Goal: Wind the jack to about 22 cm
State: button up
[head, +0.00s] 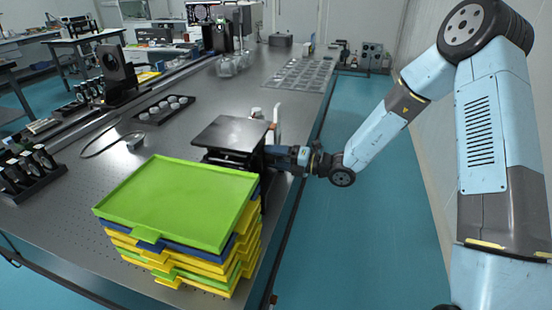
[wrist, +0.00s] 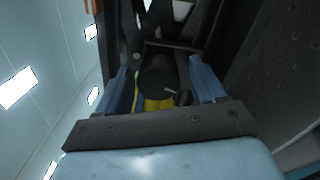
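The jack stands near the right edge of the optical table, with a flat black top plate (head: 232,134) raised above its dark body. My gripper (head: 274,156) reaches in from the right at the jack's side, below the plate. In the wrist view, the two blue fingers (wrist: 160,80) stand apart on either side of a dark round knob (wrist: 157,76). A gap shows between the left finger and the knob, so the gripper looks open around it. The head view hides the knob and fingertips. No height reading is legible.
A stack of green, yellow and blue trays (head: 175,205) stands directly in front of the jack. A small upright white piece (head: 277,118) stands just behind it. A black holder with round discs (head: 165,109) lies to the left. The blue floor (head: 345,230) is clear right of the table.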

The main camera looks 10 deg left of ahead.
jog(key=s+d, duration=0.1)
jog(key=d, duration=1.2)
jog(key=shift+d, duration=0.4)
jog(key=shift+s, duration=0.1)
jog(key=s+d+r+n+g+h, duration=0.2)
jog(key=s+d+r+n+h, duration=0.3)
jog(key=n, duration=0.4)
jog(key=s+d+r+n+g+h, duration=0.2)
jog(key=s+r+n+h, duration=0.25)
jog(key=s+n, duration=0.4)
jog(key=s+d+r+n+t+h, duration=0.4)
jog(key=s+d+r+n, duration=0.1)
jog(key=d+r+n, duration=0.2)
jog(key=s+d+r+n+t+h, duration=0.4)
jog(key=s+d+r+n, duration=0.2)
jog(key=d, duration=0.5)
jog(key=r+n, duration=0.1)
jog(key=n, duration=0.1)
jog(key=shift+n, duration=0.35)
